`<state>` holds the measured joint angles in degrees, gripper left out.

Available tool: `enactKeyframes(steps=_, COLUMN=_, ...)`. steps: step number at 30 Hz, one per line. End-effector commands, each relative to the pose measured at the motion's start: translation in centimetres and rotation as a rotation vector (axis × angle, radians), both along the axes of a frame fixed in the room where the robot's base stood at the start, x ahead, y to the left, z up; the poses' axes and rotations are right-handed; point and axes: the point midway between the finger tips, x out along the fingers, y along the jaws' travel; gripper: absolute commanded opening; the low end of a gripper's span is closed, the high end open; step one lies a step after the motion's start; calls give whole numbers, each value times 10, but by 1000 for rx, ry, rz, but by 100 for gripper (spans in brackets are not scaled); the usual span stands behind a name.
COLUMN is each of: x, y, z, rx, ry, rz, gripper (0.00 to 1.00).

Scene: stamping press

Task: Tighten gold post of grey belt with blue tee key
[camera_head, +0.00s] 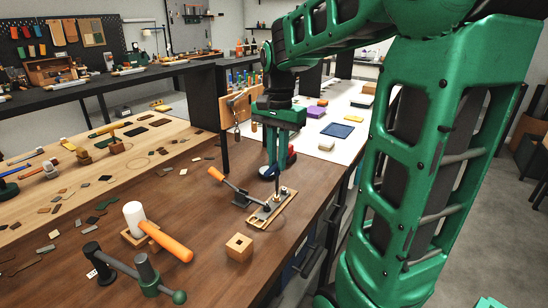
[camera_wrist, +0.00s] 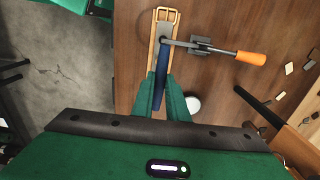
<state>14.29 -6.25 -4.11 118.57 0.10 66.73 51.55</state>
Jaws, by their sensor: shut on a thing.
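My gripper (camera_wrist: 161,80) points down over the brown bench and is shut on a long blue tee key (camera_wrist: 161,88). The key also extends past the fingertips in the wrist view, its far end over a small wooden board (camera_wrist: 153,45). The board also shows in the head view (camera_head: 259,221), carrying grey metal parts and small upright posts. A grey strip (camera_wrist: 164,22), perhaps the belt, lies along the board. My gripper (camera_head: 277,170) is directly above the board's far end.
A lever with an orange handle (camera_head: 216,174) joins the board's left side. A mallet (camera_head: 158,232), a wooden block (camera_head: 239,247) and a green-knobbed tool (camera_head: 149,273) stand nearer. A white table (camera_head: 325,170) lies behind.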

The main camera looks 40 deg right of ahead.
Motion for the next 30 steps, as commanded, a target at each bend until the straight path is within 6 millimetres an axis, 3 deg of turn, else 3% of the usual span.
enactKeyframes(steps=27, x=0, y=0, z=-12, rx=0, ry=0, rz=0, gripper=0)
enactKeyframes(steps=30, x=0, y=0, z=-12, rx=0, ry=0, rz=-69, gripper=0)
